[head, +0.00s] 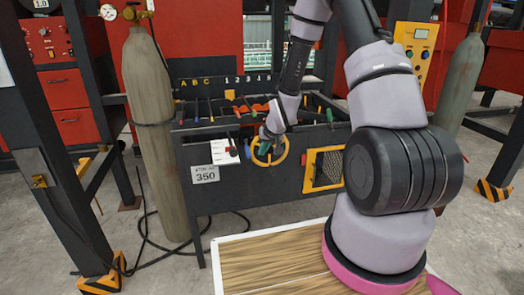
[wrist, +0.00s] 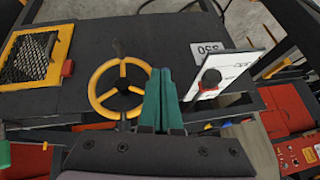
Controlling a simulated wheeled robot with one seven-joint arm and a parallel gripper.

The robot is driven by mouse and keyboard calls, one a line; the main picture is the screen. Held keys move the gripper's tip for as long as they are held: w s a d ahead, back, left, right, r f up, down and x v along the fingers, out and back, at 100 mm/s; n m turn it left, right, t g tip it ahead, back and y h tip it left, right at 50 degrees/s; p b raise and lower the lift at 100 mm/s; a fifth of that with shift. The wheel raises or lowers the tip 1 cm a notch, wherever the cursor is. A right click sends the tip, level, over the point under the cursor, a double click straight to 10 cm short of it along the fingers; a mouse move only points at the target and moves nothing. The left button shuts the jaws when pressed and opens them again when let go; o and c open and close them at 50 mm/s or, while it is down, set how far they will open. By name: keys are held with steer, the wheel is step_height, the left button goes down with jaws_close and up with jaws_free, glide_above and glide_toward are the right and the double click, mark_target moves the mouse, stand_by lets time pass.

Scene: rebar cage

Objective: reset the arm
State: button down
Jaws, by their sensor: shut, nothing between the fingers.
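My gripper (wrist: 160,100) shows in the wrist view as two green fingers pressed together, with nothing between them. In the head view my arm reaches out over the front of a dark workbench, and my gripper (head: 262,145) is partly hidden by my wrist and blends with the things behind it. A yellow handwheel (wrist: 120,90) on the bench's front panel is just left of the fingers in the wrist view. It also shows in the head view (head: 281,158), beside my gripper. I cannot tell whether the fingers touch the wheel.
A white panel with a red-and-black knob (wrist: 211,78) is right of the fingers. A yellow-framed mesh panel (head: 324,169) is right of the wheel. Tools lie on the bench top (head: 215,125). A gas cylinder (head: 152,130) stands left. A wooden board (head: 270,262) lies in front.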

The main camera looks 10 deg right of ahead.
steer(key=s+d+r+m+h, duration=0.15)
steer(key=s+r, duration=0.25)
steer(key=r, duration=0.8)
steer(key=s+d+r+n+y, duration=0.1)
steer(key=s+d+r, duration=0.15)
steer(key=r, duration=0.95)
steer(key=s+r+m, duration=0.1)
steer(key=s+r, duration=0.6)
steer(key=s, duration=0.4)
steer(key=s+r+m, duration=0.1)
steer(key=s+r, duration=0.6)
steer(key=s, duration=0.4)
steer(key=shift+s+a+t+y, duration=0.15)
steer(key=shift+a+t+y, duration=0.2)
steer(key=shift+y, duration=0.1)
